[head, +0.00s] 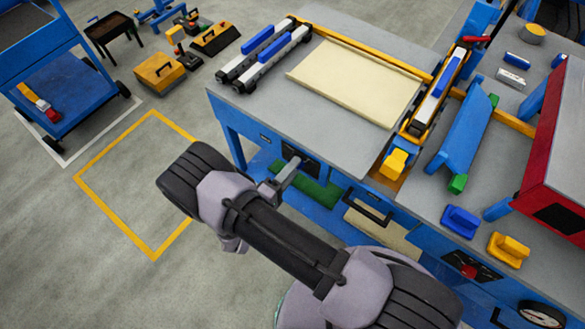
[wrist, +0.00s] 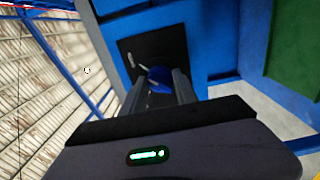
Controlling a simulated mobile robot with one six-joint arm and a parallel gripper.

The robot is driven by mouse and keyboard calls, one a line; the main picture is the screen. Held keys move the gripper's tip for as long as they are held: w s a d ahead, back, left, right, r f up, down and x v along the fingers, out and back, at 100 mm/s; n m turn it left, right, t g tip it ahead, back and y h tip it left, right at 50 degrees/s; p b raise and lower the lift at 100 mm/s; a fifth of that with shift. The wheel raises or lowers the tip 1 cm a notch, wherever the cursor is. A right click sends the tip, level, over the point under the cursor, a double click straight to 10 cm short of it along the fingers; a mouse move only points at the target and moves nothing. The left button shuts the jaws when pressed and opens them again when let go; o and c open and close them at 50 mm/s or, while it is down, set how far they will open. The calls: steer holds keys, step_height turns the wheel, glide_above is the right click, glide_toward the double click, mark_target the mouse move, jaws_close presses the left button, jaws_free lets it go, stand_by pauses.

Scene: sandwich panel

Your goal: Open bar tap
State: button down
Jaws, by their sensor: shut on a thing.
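The bar tap shows in the wrist view as a blue handle (wrist: 158,76) on a black plate (wrist: 132,52) fixed to the blue bench. My gripper (wrist: 162,88) has its two fingers on either side of this handle and is shut on it. A thin light bar sticks out of the plate just above the handle. In the head view my gripper (head: 287,176) reaches the bench's front face at a dark plate (head: 306,163). The handle itself is hidden there, and the fingers hide part of it in the wrist view.
A grey-topped workbench (head: 265,120) carries a cream panel (head: 355,80) and clamps. A drawer handle (head: 368,211) juts from its front, right of my gripper. A blue cart (head: 50,70) stands far left. The floor inside the yellow outline (head: 96,200) is clear.

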stand_by(0.4)
steer(key=c, duration=0.9)
jaws_free()
steer(key=shift+c, duration=0.2)
steer(key=p+v, duration=0.2)
steer(key=v, duration=1.5)
steer(key=shift+s+a, duration=0.2)
steer(key=shift+s, duration=0.05)
